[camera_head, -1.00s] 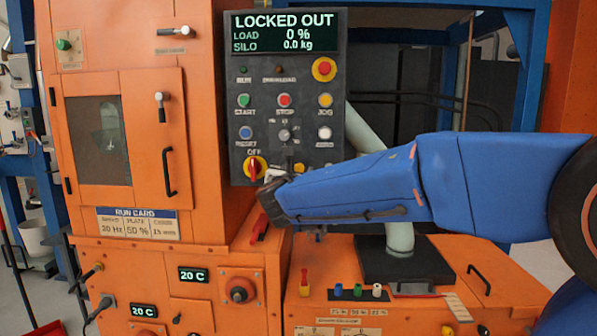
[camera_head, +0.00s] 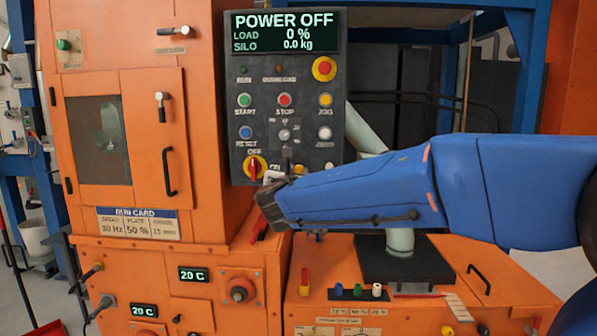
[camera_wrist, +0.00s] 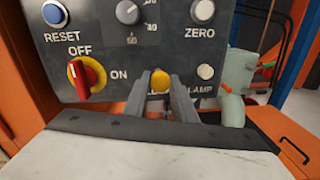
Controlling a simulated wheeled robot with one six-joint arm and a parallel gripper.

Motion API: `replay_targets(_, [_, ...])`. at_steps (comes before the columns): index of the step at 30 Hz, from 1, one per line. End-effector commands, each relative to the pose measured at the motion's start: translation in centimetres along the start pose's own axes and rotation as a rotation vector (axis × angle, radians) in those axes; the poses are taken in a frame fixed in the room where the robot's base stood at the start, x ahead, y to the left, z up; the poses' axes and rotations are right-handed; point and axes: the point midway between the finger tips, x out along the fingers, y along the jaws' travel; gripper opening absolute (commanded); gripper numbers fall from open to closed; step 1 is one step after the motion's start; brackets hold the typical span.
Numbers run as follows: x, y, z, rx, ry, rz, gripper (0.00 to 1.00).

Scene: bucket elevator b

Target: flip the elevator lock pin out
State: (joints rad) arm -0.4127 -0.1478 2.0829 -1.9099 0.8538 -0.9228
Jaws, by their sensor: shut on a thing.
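The dark control panel (camera_head: 290,120) stands on the orange machine, and its display (camera_head: 285,32) reads POWER OFF. A yellow round-headed piece (camera_wrist: 159,81), which appears to be the lock pin, sits low on the panel, right of the red and yellow OFF/ON switch (camera_wrist: 87,78). The switch also shows in the head view (camera_head: 255,167), with its red handle upright towards OFF. My gripper (camera_wrist: 161,92) has its two grey fingers on either side of the yellow piece, shut on it. In the head view, my gripper (camera_head: 288,163) partly hides the panel's lower edge.
A white LAMP button (camera_wrist: 205,90) is close right of my fingers. The RESET (camera_wrist: 55,13) and ZERO (camera_wrist: 205,12) buttons and a grey dial (camera_wrist: 128,12) are above. A pale pipe (camera_head: 400,238) rises from a black base (camera_head: 402,262) below my arm.

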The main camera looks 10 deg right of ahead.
Motion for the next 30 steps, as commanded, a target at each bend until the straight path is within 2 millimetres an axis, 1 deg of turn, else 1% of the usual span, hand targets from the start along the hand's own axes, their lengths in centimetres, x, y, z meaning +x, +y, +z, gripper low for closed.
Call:
replay_targets(2, [-0.5,0.0,-0.1,0.0,0.001,0.0,0.0])
replay_targets(8, [-0.4,-0.1,-0.1,0.0,0.002,-0.001,0.0])
replay_targets(9, [-0.4,-0.1,-0.1,0.0,0.002,-0.001,0.29])
replay_targets(11, [-0.4,-0.1,-0.1,0.0,0.002,-0.001,0.43])
replay_targets(19, [-0.4,-0.1,0.0,0.001,0.001,-0.001,0.43])
replay_targets(23, [-0.9,0.0,0.0,0.001,0.001,0.0,0.43])
replay_targets(26, [-1.9,0.0,0.0,0.002,0.0,0.002,0.43])
replay_targets(30, [-4.2,0.1,0.0,0.001,0.001,0.003,0.43])
